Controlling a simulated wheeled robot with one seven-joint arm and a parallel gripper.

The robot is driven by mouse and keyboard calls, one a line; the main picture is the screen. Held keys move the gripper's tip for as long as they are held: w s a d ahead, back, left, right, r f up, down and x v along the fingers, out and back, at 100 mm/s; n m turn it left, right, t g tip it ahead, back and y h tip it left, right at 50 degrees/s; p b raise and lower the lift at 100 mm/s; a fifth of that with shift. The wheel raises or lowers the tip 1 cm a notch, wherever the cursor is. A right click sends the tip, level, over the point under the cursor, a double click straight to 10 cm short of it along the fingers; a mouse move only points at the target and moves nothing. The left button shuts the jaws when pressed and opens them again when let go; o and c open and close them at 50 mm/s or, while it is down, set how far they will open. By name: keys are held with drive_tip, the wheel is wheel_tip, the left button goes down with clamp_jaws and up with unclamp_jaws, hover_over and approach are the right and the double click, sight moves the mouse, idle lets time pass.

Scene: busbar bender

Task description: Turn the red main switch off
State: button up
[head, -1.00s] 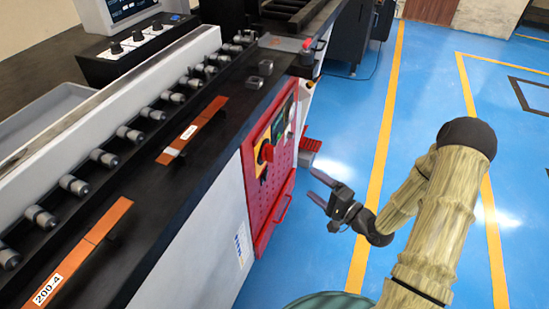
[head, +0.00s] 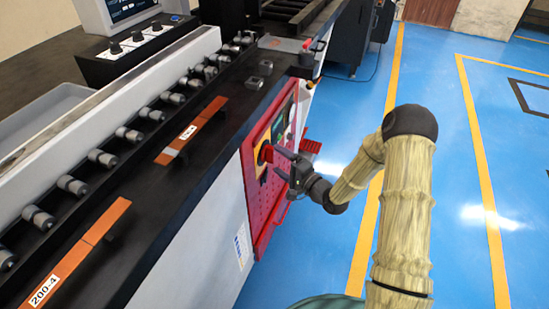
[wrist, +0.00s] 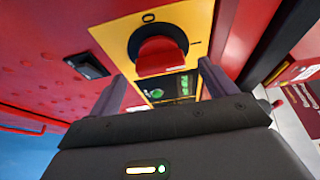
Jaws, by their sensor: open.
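The red main switch (head: 265,154) is a round red knob on a yellow plate, on the red front panel (head: 262,203) of the machine. In the wrist view the red main switch (wrist: 160,56) has a black ring around it and lies just beyond and between my fingertips. My gripper (head: 281,161) is open and close in front of the switch in the head view. The two fingers of my gripper (wrist: 162,75) show left and right of the knob's lower part in the wrist view. I cannot tell whether they touch it.
A black rocker-like switch (wrist: 88,65) sits left of the yellow plate. A green-lit display (wrist: 158,92) is below the knob in the wrist view. The black machine bed (head: 140,200) carries copper bars (head: 95,235). Blue floor (head: 330,255) is free right of the machine.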

sight(274, 157)
drive_tip(key=shift+x, duration=1.6)
drive_tip(key=c, duration=1)
